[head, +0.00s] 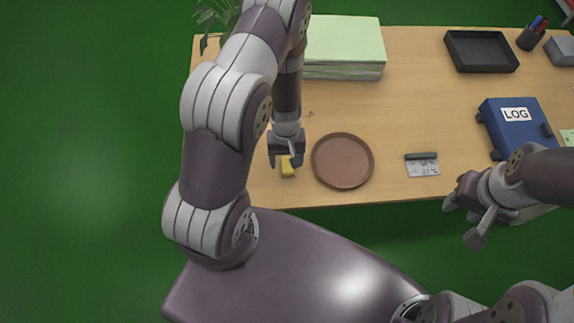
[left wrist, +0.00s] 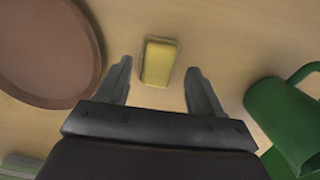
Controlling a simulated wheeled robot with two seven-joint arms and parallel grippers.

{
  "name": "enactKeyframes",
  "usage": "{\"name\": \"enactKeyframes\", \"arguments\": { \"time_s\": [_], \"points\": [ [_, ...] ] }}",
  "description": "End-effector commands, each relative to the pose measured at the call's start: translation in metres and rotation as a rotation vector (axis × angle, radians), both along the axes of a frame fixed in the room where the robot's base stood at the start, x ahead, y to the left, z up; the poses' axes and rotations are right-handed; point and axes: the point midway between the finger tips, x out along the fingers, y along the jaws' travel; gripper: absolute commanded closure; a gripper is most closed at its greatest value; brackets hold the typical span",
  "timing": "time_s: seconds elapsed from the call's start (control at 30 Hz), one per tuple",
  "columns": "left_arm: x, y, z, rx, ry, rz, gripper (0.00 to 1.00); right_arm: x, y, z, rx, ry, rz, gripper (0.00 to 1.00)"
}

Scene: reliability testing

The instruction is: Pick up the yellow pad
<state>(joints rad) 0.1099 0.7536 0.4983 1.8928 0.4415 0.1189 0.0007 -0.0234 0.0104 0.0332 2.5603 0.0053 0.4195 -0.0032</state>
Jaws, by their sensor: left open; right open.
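The yellow pad (head: 287,168) lies on the wooden table near its front edge, just left of a round brown tray. In the head view my left gripper (head: 286,160) is above it and partly covers it. In the left wrist view the yellow pad (left wrist: 158,63) sits ahead of and between the two open fingers of my left gripper (left wrist: 157,75), with nothing held. My right gripper (head: 465,213) is open and empty at the right, by the table's front edge, away from the pad.
The brown tray (head: 342,161) is close beside the pad. A green mug (left wrist: 290,120) stands on the pad's other side in the left wrist view. A paper stack (head: 343,48), black tray (head: 481,52), blue LOG binder (head: 518,128) and small display (head: 422,167) are farther off.

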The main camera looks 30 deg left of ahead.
Motion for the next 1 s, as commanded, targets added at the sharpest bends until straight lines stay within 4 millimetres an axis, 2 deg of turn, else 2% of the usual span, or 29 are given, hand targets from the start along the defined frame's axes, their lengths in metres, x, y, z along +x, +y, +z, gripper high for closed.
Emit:
{"name": "enactKeyframes", "arguments": {
  "time_s": [0.03, 0.1, 0.3, 0.37, 0.4, 0.5, 0.83, 1.0],
  "points": [
    [-0.001, -0.001, -0.009, 0.0, 0.0, -0.001, 0.34, 0.0, 0.0, -0.005, 0.0, 0.0, 0.0, 0.57],
    [-0.001, -0.001, -0.013, 0.0, 0.0, -0.002, 0.34, 0.0, 0.0, -0.005, 0.0, 0.0, 0.0, 0.57],
    [-0.001, -0.001, -0.013, 0.0, -0.001, -0.002, 0.34, 0.0, 0.0, -0.004, 0.0, 0.0, 0.0, 0.57],
    [-0.001, -0.001, -0.013, 0.0, -0.001, -0.002, 0.5, 0.0, 0.0, -0.004, 0.0, 0.0, 0.0, 0.57],
    [-0.001, -0.001, -0.013, 0.0, -0.001, -0.002, 0.63, 0.0, 0.0, -0.004, 0.0, 0.0, 0.0, 0.57],
    [-0.001, -0.001, -0.013, 0.0, -0.001, -0.002, 0.94, 0.0, 0.0, -0.004, 0.0, 0.0, 0.0, 0.57],
    [-0.001, -0.001, -0.01, 0.001, -0.002, -0.003, 0.94, 0.0, 0.0, -0.003, 0.0, 0.0, 0.0, 0.57],
    [0.0, -0.001, 0.01, 0.001, -0.003, -0.002, 0.94, 0.0, 0.0, 0.003, 0.0, 0.0, 0.0, 0.57]
  ]
}}
